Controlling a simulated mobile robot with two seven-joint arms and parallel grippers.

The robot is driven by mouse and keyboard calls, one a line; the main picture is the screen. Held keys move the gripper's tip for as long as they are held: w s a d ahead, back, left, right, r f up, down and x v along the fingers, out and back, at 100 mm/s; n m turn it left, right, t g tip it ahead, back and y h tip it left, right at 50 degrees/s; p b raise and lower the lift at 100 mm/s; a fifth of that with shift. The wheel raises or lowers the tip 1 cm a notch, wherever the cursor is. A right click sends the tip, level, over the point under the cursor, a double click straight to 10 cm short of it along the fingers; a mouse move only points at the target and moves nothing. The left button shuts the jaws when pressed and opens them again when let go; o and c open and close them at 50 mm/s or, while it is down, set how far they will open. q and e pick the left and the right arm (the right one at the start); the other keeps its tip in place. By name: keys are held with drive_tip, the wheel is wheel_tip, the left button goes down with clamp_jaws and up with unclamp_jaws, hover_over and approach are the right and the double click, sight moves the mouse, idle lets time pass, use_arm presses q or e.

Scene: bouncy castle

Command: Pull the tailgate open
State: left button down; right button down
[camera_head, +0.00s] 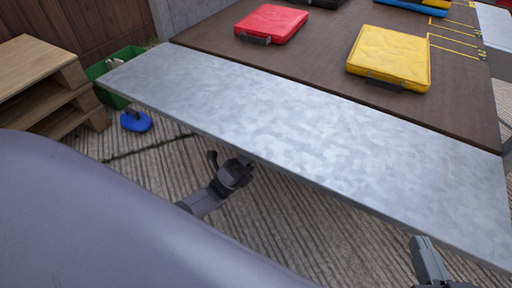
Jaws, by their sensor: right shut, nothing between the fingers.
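The tailgate (290,130) is a long, mottled grey metal panel. It lies flat, folded out level with the brown trailer bed (330,45), above the ground. My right gripper (424,246) is at the bottom right by the tailgate's near edge, shut and empty; whether it touches the edge I cannot tell. My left gripper (232,168) seems to be the dark jointed part at the near edge left of centre, partly hidden by the panel and by my own large grey link. Its fingers do not show clearly.
A red pad (271,22) and a yellow pad (390,57) lie on the bed. Wooden pallets (40,78), a green crate (118,72) and a blue object (136,121) are at the left. The grooved ground (310,215) in front is clear.

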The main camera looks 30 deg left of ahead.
use_arm(q)
drive_tip(key=shift+w+r, duration=0.15)
drive_tip(key=shift+r, duration=0.05)
drive_tip(key=c, duration=1.1)
unclamp_jaws()
drive_tip(key=shift+s+f, duration=0.15)
drive_tip(key=shift+s, duration=0.05)
